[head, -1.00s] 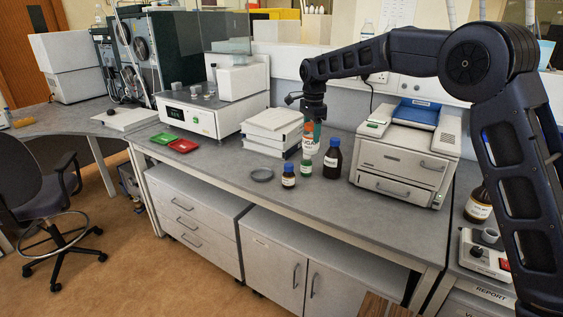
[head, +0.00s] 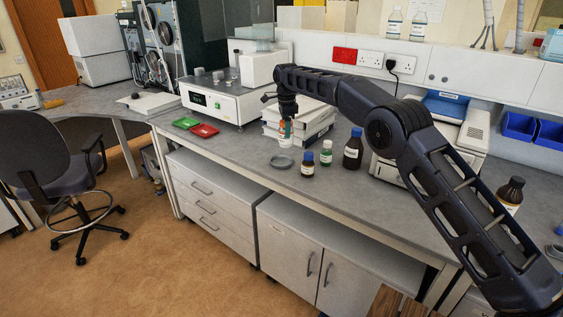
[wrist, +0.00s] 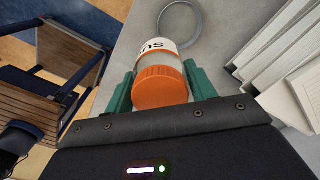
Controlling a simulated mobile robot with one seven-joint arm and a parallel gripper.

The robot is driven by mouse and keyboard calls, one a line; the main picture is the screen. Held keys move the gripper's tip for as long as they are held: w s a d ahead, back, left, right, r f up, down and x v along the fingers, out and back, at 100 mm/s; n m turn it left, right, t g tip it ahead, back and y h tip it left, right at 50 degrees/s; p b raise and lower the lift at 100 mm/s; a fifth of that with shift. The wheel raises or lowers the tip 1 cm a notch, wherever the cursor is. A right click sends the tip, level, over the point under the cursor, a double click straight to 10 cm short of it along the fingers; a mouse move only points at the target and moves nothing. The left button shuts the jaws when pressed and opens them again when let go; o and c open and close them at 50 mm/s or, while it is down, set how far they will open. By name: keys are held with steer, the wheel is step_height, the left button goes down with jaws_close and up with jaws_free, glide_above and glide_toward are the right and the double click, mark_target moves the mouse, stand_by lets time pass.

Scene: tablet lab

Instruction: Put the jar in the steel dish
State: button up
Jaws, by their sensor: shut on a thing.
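The jar (wrist: 160,70) has an orange lid and a white label with dark lettering. My gripper (wrist: 160,88) is shut on it, with one green finger on each side of the lid end. In the head view the jar (head: 286,134) hangs below my gripper (head: 287,120), in front of the white stack. The steel dish (head: 282,162) is a shallow round grey dish on the bench, just below and slightly left of the jar in the picture. In the wrist view the dish's rim (wrist: 196,20) shows beyond the jar, partly hidden by it.
A white stack (head: 315,122) is behind. Green (head: 185,123) and red (head: 205,131) trays lie left. The bench between trays and dish is clear.

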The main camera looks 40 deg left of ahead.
mark_target(283, 121)
steer(key=shift+s+a+f, duration=0.2)
steer(key=shift+a+f, duration=0.2)
steer(key=shift+a, duration=0.15)
steer(key=shift+f, duration=4.05)
steer(key=shift+f, duration=0.5)
steer(key=o, duration=1.1)
steer(key=shift+o, duration=0.2)
steer(key=shift+r, duration=0.1)
step_height(283, 121, up, 13)
steer(key=shift+f, duration=0.1)
